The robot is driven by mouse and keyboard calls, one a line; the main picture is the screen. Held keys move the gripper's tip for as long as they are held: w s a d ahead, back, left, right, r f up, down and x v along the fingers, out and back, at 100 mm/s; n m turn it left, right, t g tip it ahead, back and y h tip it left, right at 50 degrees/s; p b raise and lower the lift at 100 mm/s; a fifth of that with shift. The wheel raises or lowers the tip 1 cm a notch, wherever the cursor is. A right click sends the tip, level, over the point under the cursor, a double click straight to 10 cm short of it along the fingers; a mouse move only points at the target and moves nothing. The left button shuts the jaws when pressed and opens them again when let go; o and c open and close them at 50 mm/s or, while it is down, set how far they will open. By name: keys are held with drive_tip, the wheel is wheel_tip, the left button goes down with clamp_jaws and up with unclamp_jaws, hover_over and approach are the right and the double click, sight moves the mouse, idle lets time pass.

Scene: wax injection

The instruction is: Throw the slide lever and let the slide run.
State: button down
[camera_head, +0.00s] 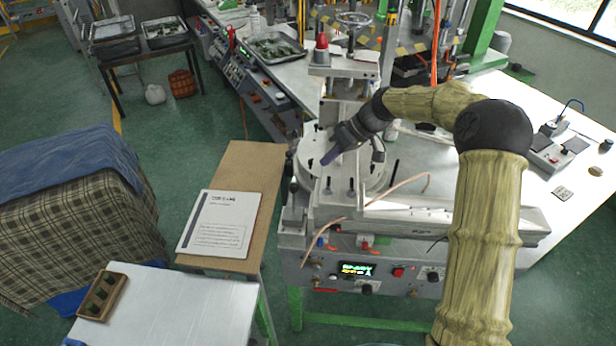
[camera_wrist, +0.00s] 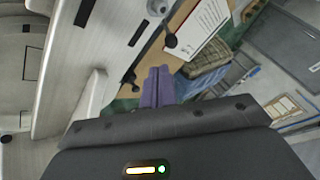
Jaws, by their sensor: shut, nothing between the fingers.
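The injection machine (camera_head: 310,232) stands in the middle of the head view, with a metal slide rail (camera_head: 450,222) along its front top. Black-knobbed levers (camera_head: 293,186) stand at its left edge; I cannot tell for certain which is the slide lever. A black ball knob (camera_wrist: 170,41) shows in the wrist view, beyond and above my fingers. My gripper (camera_head: 327,160) is over the round plate (camera_head: 312,147) of the machine, pointing down and left. Its purple fingers (camera_wrist: 157,85) are together with nothing between them. The knob and the fingers look apart.
A brown board with a printed sheet (camera_head: 222,220) lies left of the machine. A white table (camera_head: 165,310) is at front left, near a blanket-covered stack (camera_head: 75,200). A control panel with a green display (camera_head: 356,269) faces front.

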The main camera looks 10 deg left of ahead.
drive_tip(key=shift+f, duration=0.1)
drive_tip(key=w+p+x, duration=0.1)
drive_tip(key=p+x, duration=0.2)
drive_tip(key=x, duration=0.6)
drive_tip(key=shift+s+a+f, duration=0.25)
drive_tip(key=shift+s+f, duration=0.1)
drive_tip(key=shift+s, duration=0.15)
drive_tip(key=shift+w, duration=0.1)
drive_tip(key=shift+s+r+t+b, duration=0.1)
drive_tip(key=shift+s+t+b, duration=0.3)
drive_tip(key=shift+b, duration=0.4)
